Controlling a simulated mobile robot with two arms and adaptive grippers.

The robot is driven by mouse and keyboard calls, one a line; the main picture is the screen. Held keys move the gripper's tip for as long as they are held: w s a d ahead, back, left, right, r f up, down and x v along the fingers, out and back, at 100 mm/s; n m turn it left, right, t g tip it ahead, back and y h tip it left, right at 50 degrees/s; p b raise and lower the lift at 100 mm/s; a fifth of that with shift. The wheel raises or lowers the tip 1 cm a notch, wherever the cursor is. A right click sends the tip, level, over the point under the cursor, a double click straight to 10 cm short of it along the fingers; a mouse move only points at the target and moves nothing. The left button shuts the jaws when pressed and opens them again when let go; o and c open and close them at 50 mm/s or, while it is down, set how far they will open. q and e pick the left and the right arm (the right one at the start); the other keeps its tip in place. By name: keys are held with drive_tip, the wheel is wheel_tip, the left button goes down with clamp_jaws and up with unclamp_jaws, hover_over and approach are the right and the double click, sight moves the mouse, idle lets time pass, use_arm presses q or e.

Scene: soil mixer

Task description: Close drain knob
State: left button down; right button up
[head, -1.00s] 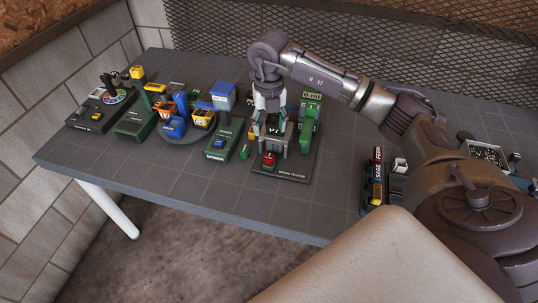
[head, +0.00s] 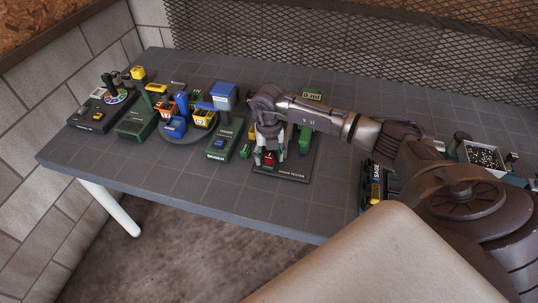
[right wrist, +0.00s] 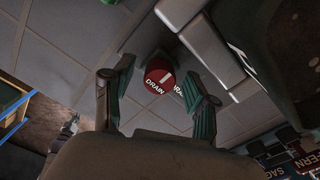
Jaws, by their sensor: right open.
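The red drain knob (right wrist: 159,80) has a white bar mark and the word DRAIN beside it in the right wrist view. In the head view the knob (head: 269,158) shows at the front of the dark tester base (head: 290,174). My right gripper (head: 268,161) is over the knob with fingers pointing down. In the right wrist view my right gripper (right wrist: 160,108) is open, with one finger on each side of the knob and a gap to it. Whether the fingertips reach down around the knob I cannot tell. My left gripper is not in view.
To the left are a blue-topped station (head: 222,104), a round stand with orange bins (head: 183,134) and a joystick panel (head: 97,118). A tray of pellets (head: 484,156) is at the right. The table's front strip is clear.

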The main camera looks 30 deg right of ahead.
clamp_jaws()
drive_tip(key=shift+m, duration=0.4)
drive_tip(key=m+p, duration=0.1)
drive_tip(key=m, duration=0.2)
drive_tip(key=shift+r+m, duration=0.1)
drive_tip(key=shift+m, duration=0.2)
drive_tip(key=m+p, duration=0.1)
drive_tip(key=m, duration=0.3)
drive_tip(key=shift+m, duration=0.3)
drive_tip(key=m+p, duration=0.2)
drive_tip(key=m, duration=0.2)
drive_tip(key=shift+m, duration=0.3)
drive_tip(key=shift+m+p, duration=1.2)
drive_tip(key=shift+m, duration=1)
